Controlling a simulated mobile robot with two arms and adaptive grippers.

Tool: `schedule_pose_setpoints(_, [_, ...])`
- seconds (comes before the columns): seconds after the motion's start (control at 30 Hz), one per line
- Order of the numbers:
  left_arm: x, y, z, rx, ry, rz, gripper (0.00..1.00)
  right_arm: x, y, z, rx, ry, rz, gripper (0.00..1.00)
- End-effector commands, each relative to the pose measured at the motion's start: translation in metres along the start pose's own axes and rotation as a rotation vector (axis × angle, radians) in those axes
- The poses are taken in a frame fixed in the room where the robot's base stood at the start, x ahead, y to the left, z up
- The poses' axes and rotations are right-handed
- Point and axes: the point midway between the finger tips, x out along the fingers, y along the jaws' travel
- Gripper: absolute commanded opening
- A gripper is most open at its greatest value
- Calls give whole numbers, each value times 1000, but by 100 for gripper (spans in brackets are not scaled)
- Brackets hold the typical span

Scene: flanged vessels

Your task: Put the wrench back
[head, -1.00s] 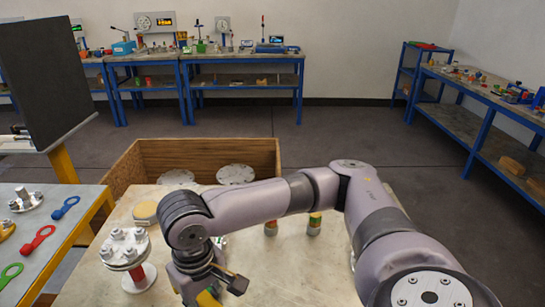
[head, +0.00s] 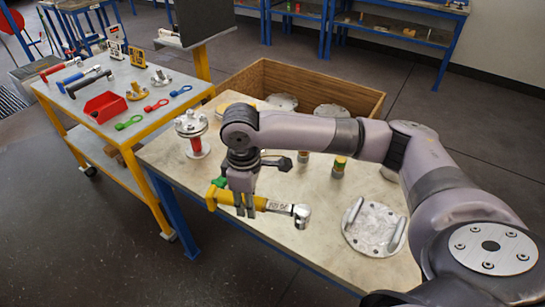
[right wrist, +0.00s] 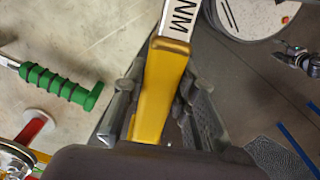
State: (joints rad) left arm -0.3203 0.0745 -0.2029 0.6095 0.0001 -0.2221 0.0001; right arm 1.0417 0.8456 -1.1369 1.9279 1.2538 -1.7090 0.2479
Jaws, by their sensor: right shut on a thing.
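The wrench (head: 275,206) has a yellow handle, a pale labelled shaft and a silver round head. My right gripper (head: 243,203) is shut on its yellow handle, and the wrench lies about level, head to the right, over the front edge of the workbench. In the right wrist view the yellow handle (right wrist: 161,85) sits between the two fingers (right wrist: 158,110), and part of an "NM" label shows. A tool cart (head: 107,128) with several tools stands to the left. My left gripper is not in view.
A green-handled tool (right wrist: 60,85) lies on the workbench, partly hidden behind my arm in the head view. A flanged vessel (head: 194,146) stands near the bench's left end. A handled flange plate (head: 374,228) lies at right. The cart holds a red tray (head: 105,107).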

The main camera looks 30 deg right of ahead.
Motion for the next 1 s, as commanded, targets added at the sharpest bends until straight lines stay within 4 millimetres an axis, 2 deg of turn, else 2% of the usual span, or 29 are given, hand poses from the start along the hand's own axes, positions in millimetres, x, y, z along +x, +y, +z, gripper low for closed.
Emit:
schedule_pose_setpoints(0.03, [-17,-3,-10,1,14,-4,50,-10,10,-3,-77,-1,-2,0])
schedule_pose_setpoints(0.23, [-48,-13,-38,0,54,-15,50,-9,49,-6,-441,0,-2,0])
schedule_pose_setpoints(0.37, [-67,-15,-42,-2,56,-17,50,-7,75,-2,-678,1,-1,0])
schedule_pose_setpoints(0.5, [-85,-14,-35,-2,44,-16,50,-2,98,7,-910,1,-1,0])
schedule_pose_setpoints(0.7, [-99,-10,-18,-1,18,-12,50,6,119,18,-1139,4,2,0])
schedule_pose_setpoints(1.0, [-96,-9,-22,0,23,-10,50,16,126,23,-1228,5,6,0])
